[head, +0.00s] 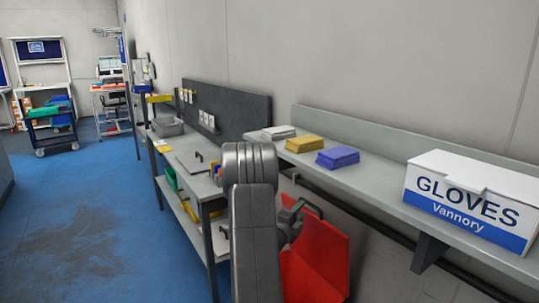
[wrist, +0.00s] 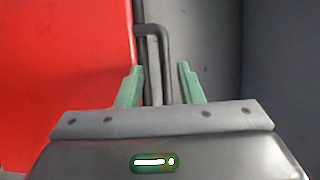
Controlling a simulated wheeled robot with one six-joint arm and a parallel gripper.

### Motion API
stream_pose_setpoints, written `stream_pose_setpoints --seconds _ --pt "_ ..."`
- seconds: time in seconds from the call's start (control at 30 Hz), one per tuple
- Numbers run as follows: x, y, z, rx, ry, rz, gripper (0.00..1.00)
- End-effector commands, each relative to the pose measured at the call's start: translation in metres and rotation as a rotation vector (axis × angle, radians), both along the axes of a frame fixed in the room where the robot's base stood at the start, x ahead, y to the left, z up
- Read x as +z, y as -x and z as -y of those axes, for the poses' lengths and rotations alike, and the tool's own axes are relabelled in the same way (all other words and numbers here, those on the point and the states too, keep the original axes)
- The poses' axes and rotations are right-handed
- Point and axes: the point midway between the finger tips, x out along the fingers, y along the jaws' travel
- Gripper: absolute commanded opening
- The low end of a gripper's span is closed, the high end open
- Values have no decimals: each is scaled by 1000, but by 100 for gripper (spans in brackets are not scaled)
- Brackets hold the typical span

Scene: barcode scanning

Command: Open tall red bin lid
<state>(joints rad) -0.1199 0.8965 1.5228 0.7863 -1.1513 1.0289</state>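The tall red bin (head: 318,265) stands below the wall shelf in the head view, partly hidden behind my arm. Its red surface (wrist: 65,55) fills the left of the wrist view. A dark bent handle bar (wrist: 167,65) sticks out from the red edge and runs down between my fingers. My gripper (wrist: 159,68) is open, with one green finger on each side of the bar. Gaps show between the fingers and the bar. In the head view my gripper is mostly hidden by my arm, beside the bin's top.
A wall shelf (head: 375,180) holds a white gloves box (head: 475,198), a blue stack (head: 338,157) and a yellow stack (head: 311,144). A grey workbench (head: 190,160) stands left of my arm. The blue floor (head: 100,200) at left is open, with a cart (head: 52,125) farther back.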

Motion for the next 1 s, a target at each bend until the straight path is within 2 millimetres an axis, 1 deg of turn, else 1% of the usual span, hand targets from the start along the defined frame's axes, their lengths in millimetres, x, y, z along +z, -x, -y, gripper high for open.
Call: stream_pose_setpoints --seconds 0.03,0.7,0.8,1.0 --pt "-5 4 -4 2 4 2 34" --pt "-20 116 -80 5 3 0 34" --pt "-14 96 -63 -5 1 3 34" --pt "-9 62 -41 -4 2 2 34"
